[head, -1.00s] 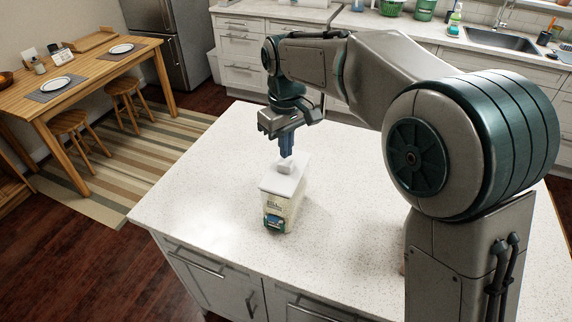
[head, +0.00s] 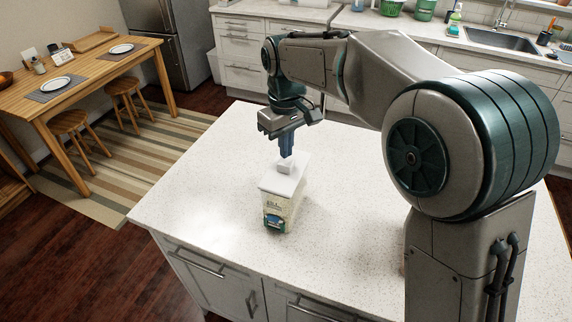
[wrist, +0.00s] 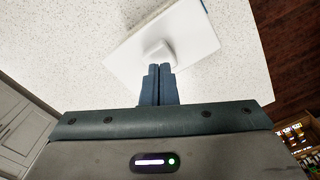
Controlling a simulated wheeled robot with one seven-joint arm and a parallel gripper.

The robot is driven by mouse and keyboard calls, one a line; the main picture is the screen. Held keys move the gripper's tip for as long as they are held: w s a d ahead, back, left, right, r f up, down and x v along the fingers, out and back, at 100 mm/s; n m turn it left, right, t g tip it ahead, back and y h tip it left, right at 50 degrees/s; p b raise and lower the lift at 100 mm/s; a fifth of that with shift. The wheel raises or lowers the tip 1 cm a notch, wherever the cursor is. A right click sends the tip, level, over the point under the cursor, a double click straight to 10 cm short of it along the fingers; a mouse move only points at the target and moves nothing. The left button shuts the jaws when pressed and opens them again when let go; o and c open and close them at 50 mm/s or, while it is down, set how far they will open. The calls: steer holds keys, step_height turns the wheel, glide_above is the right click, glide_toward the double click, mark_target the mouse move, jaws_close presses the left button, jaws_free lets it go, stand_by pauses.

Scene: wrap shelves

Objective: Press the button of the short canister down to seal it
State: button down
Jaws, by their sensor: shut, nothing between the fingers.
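The short canister (head: 279,209) stands upright on the white speckled counter. It has a pale body with a printed label and a flat white lid (head: 273,185). A small white button (head: 284,168) stands up from the lid; it also shows in the wrist view (wrist: 159,51). My gripper (head: 286,155) points down with its fingers shut and empty, right at the button. In the wrist view the fingertips (wrist: 160,68) overlap the near edge of the button. I cannot tell whether they touch it. The fingers hide part of the button.
The counter (head: 215,220) is clear around the canister. Its front edge lies a little in front of the canister. A wooden table (head: 85,80) with plates and stools stands apart at the left. A sink counter is at the back.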

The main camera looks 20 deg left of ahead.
mark_target(286, 161)
steer(key=shift+f, duration=0.25)
steer(key=shift+f+b, duration=1.25)
steer(key=shift+f, duration=0.6)
steer(key=shift+r, duration=0.2)
step_height(286, 161, up, 7)
steer(key=p, duration=0.6)
steer(key=shift+r, duration=0.2)
